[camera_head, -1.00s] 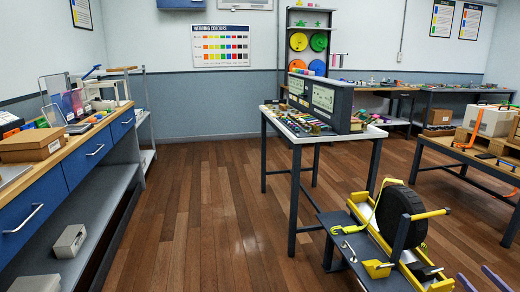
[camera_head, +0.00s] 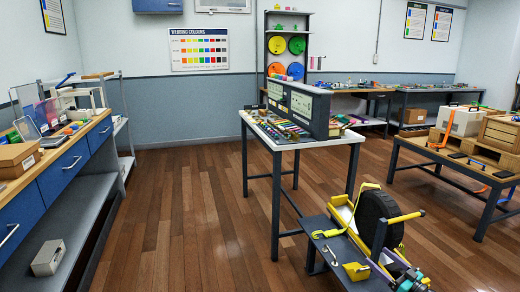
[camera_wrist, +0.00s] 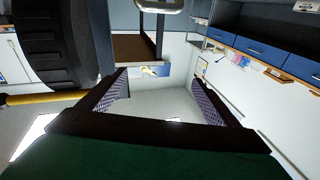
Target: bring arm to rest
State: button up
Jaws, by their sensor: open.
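My gripper (camera_wrist: 161,78) is open in the wrist view, with purple pads on its two dark fingers and nothing held between them. In the head view part of my gripper (camera_head: 402,268) shows at the bottom right, purple and teal, in front of the yellow wheel stand. The black wheel (camera_head: 375,218) sits upright in that yellow frame (camera_head: 341,214) on a low dark bench. In the wrist view the wheel (camera_wrist: 55,45) fills the upper left, beside the fingers and apart from them.
A table (camera_head: 352,136) with small coloured items and a grey cabinet (camera_head: 300,108) stands behind the wheel. A blue-drawer workbench (camera_head: 70,165) runs along the left. A pallet table (camera_head: 455,160) is at the right. Open wooden floor (camera_head: 190,220) lies between.

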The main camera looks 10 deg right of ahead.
jog(key=w+a+f+m+p, duration=0.1)
jog(key=w+a+p, duration=0.3)
jog(key=a, duration=0.9)
jog(key=w+a+m+p, duration=0.15)
jog(key=w+a, duration=0.45)
jog(key=a, duration=0.6)
jog(key=s+a+f+m+g+h+p, duration=0.1)
jog(key=a+f+g+h+p, duration=0.1)
jog(key=a+f, duration=0.3)
jog(key=a+f+m+g+h+p, duration=0.2)
jog(key=a+f+h+p, duration=0.1)
jog(key=a, duration=0.5)
jog(key=s+a+f+g+h+p, duration=0.1)
jog(key=s+a+f+g+p, duration=0.15)
jog(key=s+f+g, duration=0.6)
jog(key=s+a+f+g+h+p, duration=0.1)
jog(key=s+a+f+g+h, duration=0.3)
jog(key=s, duration=1)
jog(key=s+a+n+g+y, duration=0.1)
jog(key=s+g, duration=0.2)
jog(key=s, duration=0.8)
jog(key=s+a+r+n+g+y, duration=0.1)
jog(key=s+g, duration=0.3)
jog(key=s, duration=0.8)
jog(key=shift+s+a+r+y, duration=0.15)
jog(key=shift+a+r+y, duration=0.1)
jog(key=shift+y, duration=0.55)
